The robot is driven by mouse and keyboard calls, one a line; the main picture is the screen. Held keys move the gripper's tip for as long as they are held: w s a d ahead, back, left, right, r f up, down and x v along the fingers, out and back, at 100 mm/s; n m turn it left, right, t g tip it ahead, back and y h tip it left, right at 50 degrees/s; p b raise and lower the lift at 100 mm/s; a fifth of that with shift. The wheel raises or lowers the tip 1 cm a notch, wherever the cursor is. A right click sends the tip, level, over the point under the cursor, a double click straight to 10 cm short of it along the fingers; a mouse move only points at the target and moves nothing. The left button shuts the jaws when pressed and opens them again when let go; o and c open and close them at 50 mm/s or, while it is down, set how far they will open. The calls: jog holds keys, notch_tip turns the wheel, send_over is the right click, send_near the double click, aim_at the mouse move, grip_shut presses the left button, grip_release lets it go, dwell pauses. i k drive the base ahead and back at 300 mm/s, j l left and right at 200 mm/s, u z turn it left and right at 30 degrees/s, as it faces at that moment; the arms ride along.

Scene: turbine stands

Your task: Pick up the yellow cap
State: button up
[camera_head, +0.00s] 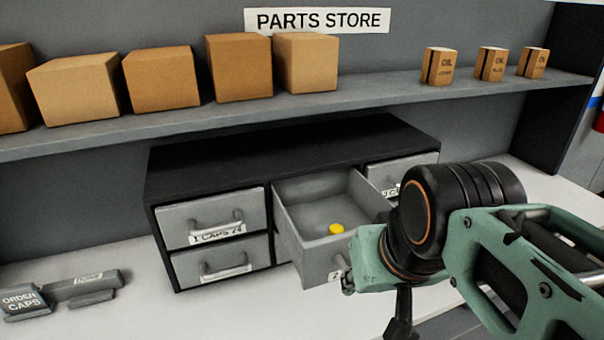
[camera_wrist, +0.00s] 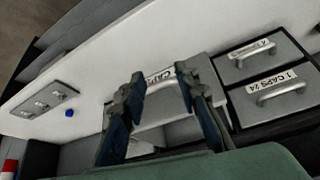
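The yellow cap (camera_head: 337,229) lies on the floor of the open grey drawer (camera_head: 318,222), close to its front right in the head view. I cannot make the cap out in the wrist view. My gripper (camera_wrist: 160,76) is open in the wrist view, its two dark fingers apart with the drawer's labelled front and handle showing between them. In the head view my arm covers the area right of the drawer, and a dark finger hangs below it, right of the drawer front and apart from the cap.
Shut drawers (camera_head: 212,218) flank the open one in the black cabinet (camera_head: 290,150). A shelf (camera_head: 350,98) with cardboard boxes runs above. An order caps holder (camera_head: 65,292) stands at the left on the white counter. A small blue item (camera_wrist: 69,113) shows in the wrist view.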

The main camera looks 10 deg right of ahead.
aim_at(335, 228)
jog(key=i+l, duration=0.1)
jog(key=l, duration=0.35)
jog(key=i+l, duration=0.1)
jog(key=l, duration=0.3)
jog(key=i+l, duration=0.1)
jog(key=l, duration=0.35)
jog(key=i+l, duration=0.1)
jog(key=l, duration=0.35)
jog(key=l+u, duration=0.15)
jog(key=u, duration=0.25)
jog(key=l+u, duration=0.2)
jog(key=u, duration=0.15)
jog(key=l+u, duration=0.2)
jog(key=u, duration=0.2)
jog(key=k+l+u, duration=0.1)
jog(key=u, duration=0.25)
jog(key=k+l+u, duration=0.1)
jog(key=u, duration=0.3)
jog(key=i+j+u, duration=0.1)
jog(key=i, duration=0.4)
jog(key=j, duration=0.1)
